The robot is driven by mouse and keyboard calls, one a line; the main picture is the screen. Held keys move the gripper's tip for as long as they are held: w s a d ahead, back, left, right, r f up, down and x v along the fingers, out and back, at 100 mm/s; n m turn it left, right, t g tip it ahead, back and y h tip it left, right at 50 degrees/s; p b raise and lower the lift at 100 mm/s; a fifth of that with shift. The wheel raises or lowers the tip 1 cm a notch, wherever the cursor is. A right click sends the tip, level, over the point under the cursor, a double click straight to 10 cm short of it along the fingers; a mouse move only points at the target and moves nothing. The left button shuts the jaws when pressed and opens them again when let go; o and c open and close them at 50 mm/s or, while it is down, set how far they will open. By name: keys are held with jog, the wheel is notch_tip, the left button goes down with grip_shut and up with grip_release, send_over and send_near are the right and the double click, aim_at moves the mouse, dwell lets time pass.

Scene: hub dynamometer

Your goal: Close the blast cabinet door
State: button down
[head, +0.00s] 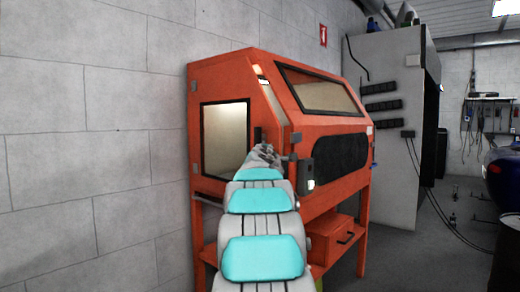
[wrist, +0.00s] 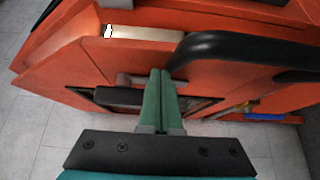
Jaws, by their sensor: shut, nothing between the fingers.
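The orange blast cabinet (head: 330,120) stands against the wall in the middle of the head view. Its left side has a pale panel in a dark frame (head: 225,140), which I take to be the side door. A narrow pale strip shows along the cabinet's slanted front corner; I cannot tell whether it is a gap or a window. In the wrist view my gripper (wrist: 160,73) has its two green fingers together and empty, close to the orange cabinet face (wrist: 110,60). A black curved bar (wrist: 240,45) lies right of the fingertips. My arm hides part of the cabinet in the head view.
An orange box with a handle (head: 335,240) sits on the cabinet's lower shelf. A tall grey cabinet (head: 395,130) with cables stands to the right. A block wall (head: 90,140) runs along the left. Grey floor (head: 430,250) is open at right, with cables on it.

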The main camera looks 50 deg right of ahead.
aim_at(279, 152)
jog(key=shift+n+t+y, duration=0.5)
jog(key=shift+n+t, duration=0.1)
jog(key=shift+t, duration=0.2)
jog(key=shift+s+d+r+p, duration=0.1)
jog(key=shift+s+d+p, duration=0.1)
jog(key=shift+d+p, duration=1.05)
jog(key=shift+s+d+r+p, duration=0.1)
jog(key=shift+s+d+p, duration=0.05)
jog(key=shift+d+p, duration=1.05)
jog(key=shift+d, duration=0.1)
